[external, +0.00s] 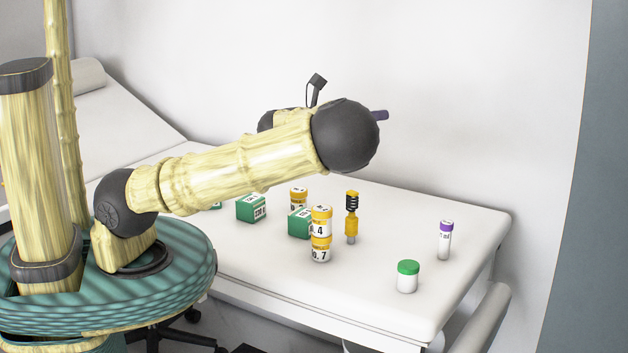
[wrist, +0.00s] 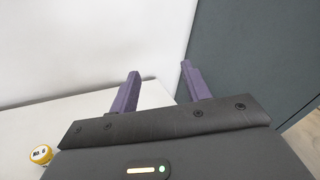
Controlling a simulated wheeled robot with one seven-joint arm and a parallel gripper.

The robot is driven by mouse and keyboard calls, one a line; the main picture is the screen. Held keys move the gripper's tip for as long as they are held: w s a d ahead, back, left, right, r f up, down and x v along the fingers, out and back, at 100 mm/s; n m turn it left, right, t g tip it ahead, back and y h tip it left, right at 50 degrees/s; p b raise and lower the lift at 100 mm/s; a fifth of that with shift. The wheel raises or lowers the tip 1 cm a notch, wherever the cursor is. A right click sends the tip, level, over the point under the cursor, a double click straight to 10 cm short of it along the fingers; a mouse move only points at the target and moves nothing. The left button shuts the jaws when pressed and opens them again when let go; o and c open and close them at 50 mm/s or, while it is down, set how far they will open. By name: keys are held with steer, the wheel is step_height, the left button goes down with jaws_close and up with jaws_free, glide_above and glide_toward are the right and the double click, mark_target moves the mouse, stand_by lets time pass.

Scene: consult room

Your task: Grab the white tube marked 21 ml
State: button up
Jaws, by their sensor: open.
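A small white tube (external: 444,246) with a purple cap stands upright near the right end of the white table. Part of its label shows, ending in what looks like "ml"; the number cannot be read. The tube is not in the wrist view. My gripper (wrist: 160,70) is open and empty, its two purple fingers apart with wall and table edge beyond them. In the external view one purple fingertip (external: 380,115) shows past the dark arm joint, high above the table and left of the tube; the rest of the gripper is mostly hidden.
A white jar with a green cap (external: 407,277) stands left of the tube. Stacked yellow-and-white bottles (external: 320,237), a yellow-and-black syringe-like item (external: 351,217) and green boxes (external: 251,208) stand further left. A yellow-capped bottle (wrist: 42,154) shows at lower left. The wall is behind.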

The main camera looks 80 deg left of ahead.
mark_target(439, 239)
steer(key=w+d+r+m+t+h, duration=0.1)
steer(key=d+r+m+h, duration=0.1)
steer(key=d+m+h, duration=0.3)
steer(key=shift+m+y, duration=0.5)
steer(key=shift+m, duration=0.2)
steer(key=f, duration=2)
steer(key=d+f, duration=0.1)
steer(key=f, duration=0.9)
steer(key=w, duration=0.4)
steer(key=w+a, duration=0.1)
steer(key=w, duration=0.7)
steer(key=shift+a+p, duration=0.15)
steer(key=shift+p, duration=0.15)
steer(key=shift+w+a+r+p, duration=0.1)
steer(key=shift+w+a+p, duration=0.1)
steer(key=shift+w, duration=1.15)
steer(key=shift+w+a+p, duration=0.1)
steer(key=shift+w+a, duration=0.05)
steer(key=shift+w, duration=1.15)
